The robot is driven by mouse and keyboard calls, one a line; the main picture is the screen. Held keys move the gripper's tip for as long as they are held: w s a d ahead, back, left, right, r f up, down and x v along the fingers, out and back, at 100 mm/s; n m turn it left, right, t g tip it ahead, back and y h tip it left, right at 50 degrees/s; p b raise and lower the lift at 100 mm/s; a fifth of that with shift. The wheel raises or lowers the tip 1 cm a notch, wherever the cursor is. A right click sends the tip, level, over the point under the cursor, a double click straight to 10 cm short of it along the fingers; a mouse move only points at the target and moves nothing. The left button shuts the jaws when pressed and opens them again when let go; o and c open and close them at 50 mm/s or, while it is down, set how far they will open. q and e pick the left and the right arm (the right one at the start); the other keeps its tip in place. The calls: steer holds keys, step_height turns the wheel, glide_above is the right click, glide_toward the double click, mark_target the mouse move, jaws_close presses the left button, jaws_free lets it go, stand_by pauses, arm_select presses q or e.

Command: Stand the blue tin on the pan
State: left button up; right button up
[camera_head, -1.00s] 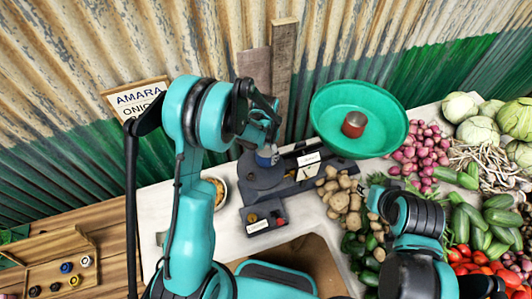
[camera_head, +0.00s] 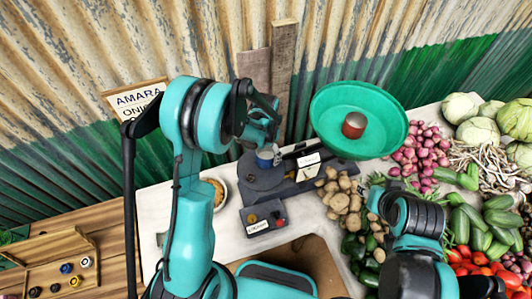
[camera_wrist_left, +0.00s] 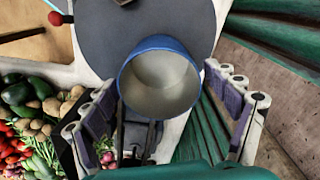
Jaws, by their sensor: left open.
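The blue tin (camera_head: 266,157) stands upright on the dark grey round plate (camera_head: 250,177) of the scale. In the left wrist view the tin (camera_wrist_left: 160,80) shows its blue rim and pale round end, with the dark plate (camera_wrist_left: 95,40) behind it. My left gripper (camera_head: 264,139) is just above the tin and open; its fingers lie on either side of the tin in the wrist view. The wide green pan (camera_head: 335,93) at the right holds a red tin (camera_head: 354,125). My right gripper (camera_head: 378,196) is low at the right, its jaws unclear.
A small dark box (camera_head: 263,217) with a label and a bowl (camera_head: 217,191) are near the scale. Potatoes (camera_head: 342,197), onions (camera_head: 422,152) and other vegetables crowd the right. A wooden tray (camera_head: 61,247) with small round pieces is at lower left. A corrugated wall stands behind.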

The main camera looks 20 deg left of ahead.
arm_select(q)
steer(key=s+a+r+n+t+p, duration=0.1)
steer(key=s+r, duration=0.3)
steer(key=r, duration=0.6)
steer(key=s+a+r+n+t, duration=0.15)
steer(key=s+r, duration=0.25)
steer(key=r, duration=0.6)
steer(key=s+r+n+t, duration=0.2)
steer(key=s+n+t, duration=0.2)
steer(key=s, duration=0.6)
steer(key=shift+a+r+t, duration=0.2)
steer(key=shift+r+t, duration=0.05)
steer(key=shift+t, duration=0.1)
